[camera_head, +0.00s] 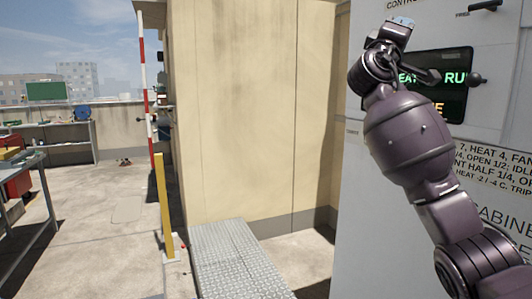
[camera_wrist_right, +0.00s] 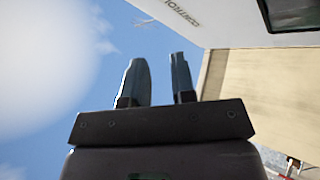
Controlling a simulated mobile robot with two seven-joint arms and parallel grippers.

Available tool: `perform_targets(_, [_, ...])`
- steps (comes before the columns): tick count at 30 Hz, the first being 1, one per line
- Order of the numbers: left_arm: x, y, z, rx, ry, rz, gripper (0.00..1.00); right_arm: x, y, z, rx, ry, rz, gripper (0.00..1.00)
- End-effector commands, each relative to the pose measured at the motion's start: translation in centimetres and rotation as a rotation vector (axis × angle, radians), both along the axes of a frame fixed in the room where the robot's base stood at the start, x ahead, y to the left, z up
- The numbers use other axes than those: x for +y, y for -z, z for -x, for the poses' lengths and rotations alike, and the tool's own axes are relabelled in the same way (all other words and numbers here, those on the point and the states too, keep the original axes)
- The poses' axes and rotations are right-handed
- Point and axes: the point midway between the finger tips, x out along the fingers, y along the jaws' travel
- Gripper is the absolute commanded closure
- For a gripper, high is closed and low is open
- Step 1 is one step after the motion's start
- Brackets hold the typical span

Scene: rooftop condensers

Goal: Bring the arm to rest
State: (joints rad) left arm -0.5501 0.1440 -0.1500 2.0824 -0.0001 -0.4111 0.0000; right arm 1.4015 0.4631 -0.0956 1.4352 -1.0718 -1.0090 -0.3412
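My right arm comes in from the lower right in the head view and is raised in front of a grey control cabinet (camera_head: 360,190). My right gripper (camera_wrist_right: 158,78) shows in the right wrist view with its two dark fingers apart and nothing between them. It points up toward the sky, with the cabinet face to its right. In the head view the hand end is near the top of the cabinet; its fingers are hard to make out there. My left gripper is not in view.
The arm partly hides a lit display (camera_head: 458,75) and printed labels (camera_head: 492,160). A yellow post (camera_head: 163,205) and workbench (camera_head: 20,210) stand farther left.

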Motion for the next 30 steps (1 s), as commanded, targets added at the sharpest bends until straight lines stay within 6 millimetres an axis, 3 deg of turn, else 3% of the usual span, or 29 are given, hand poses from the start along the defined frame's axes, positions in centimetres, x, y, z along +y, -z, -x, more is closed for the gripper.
perform_targets(6, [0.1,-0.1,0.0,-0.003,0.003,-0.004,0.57,3.6,9.1,-2.6,0.055,-0.374,-0.066,0.76])
perform_targets(14, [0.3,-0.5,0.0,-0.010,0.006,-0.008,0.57,6.6,22.4,-2.4,0.152,-0.737,-0.237,0.76])
perform_targets(23, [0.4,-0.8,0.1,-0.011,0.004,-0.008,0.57,7.9,36.5,1.8,0.247,-0.996,-0.504,0.76])
perform_targets(30, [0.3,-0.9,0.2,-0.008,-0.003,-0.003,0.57,7.8,46.3,7.4,0.305,-1.097,-0.736,0.76])
